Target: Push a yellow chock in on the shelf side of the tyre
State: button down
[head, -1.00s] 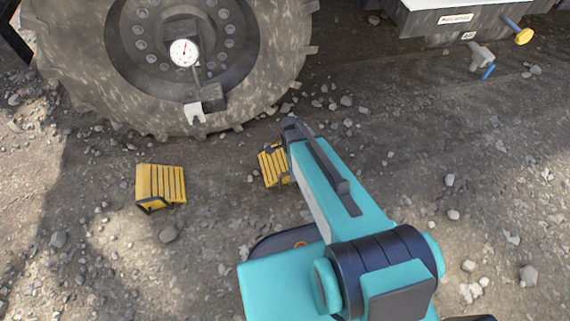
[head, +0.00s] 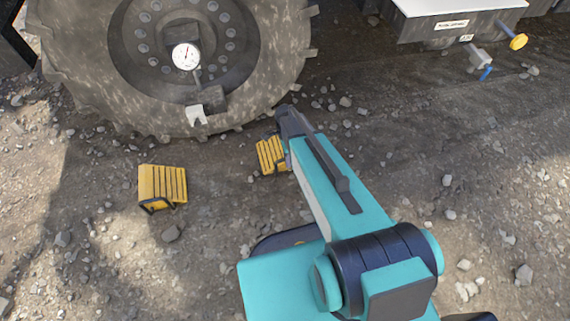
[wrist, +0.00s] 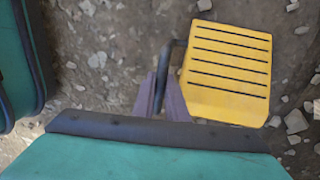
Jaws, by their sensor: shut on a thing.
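A large muddy tyre (head: 75,75) stands at the upper left in the head view. One yellow chock (head: 271,155) is beside my gripper, near the lower right of the tyre and apart from it. In the wrist view this chock (wrist: 228,75) shows its ribbed yellow face and a dark handle (wrist: 172,70) on its left side. My gripper (wrist: 160,95) is shut on that handle. In the head view my arm hides part of the chock and the jaws. A second yellow chock (head: 162,185) sits on the ground at the left, apart from the tyre.
A round dial gauge (head: 186,56) on a bracket is fixed at the wheel, with a pale forked piece (head: 196,114) low on the tyre. A grey shelf (head: 460,25) with a yellow knob (head: 518,41) is at the upper right. Loose stones lie about; the ground below the shelf is mostly open.

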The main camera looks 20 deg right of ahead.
jog(key=shift+w+p, duration=1.4)
jog(key=shift+w, duration=3.2)
